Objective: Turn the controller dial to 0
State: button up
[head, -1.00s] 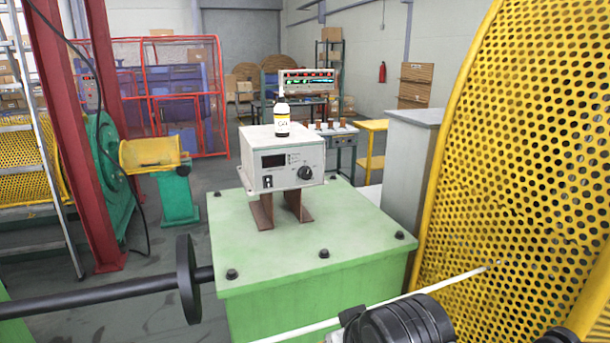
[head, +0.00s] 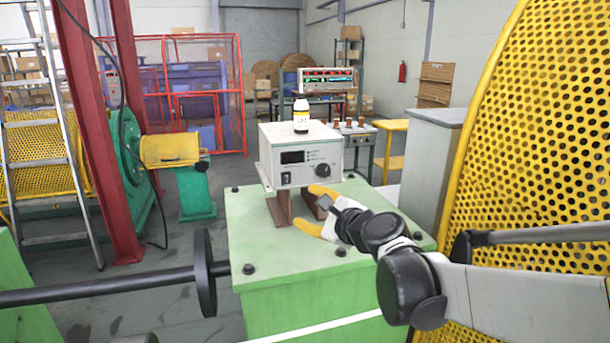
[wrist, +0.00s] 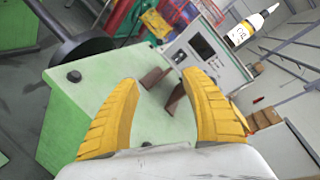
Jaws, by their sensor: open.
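The controller (head: 293,165) is a light grey box with a dark display, standing on brown metal legs on top of the green machine block (head: 285,250). Its black round dial (head: 322,171) is at the lower right of the front face; the angle it points to is too small to read. My gripper (head: 312,208) has yellow fingers and is open and empty, below and in front of the controller, apart from the dial. In the wrist view the controller (wrist: 204,58) is tilted beyond the spread fingers, and the dial is not clearly visible, perhaps behind the right finger.
A yellow perforated guard (head: 545,150) rises at the right, close to my arm. A black shaft with a disc (head: 205,272) lies to the left. Bolts stick up from the green block's top.

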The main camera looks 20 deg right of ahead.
aim_at(325, 173)
jog(key=w+d+m+t+h, duration=0.35)
jog(key=w+d+m, duration=0.65)
jog(key=m, duration=0.4)
jog(key=shift+g, duration=0.35)
jog(key=w+b, duration=0.1)
jog(key=w, duration=0.2)
jog(key=w+b, duration=0.1)
jog(key=w, duration=0.2)
jog(key=w+d+b, duration=0.1)
jog(key=w, duration=0.2)
jog(key=shift+f, duration=0.15)
grip_shut()
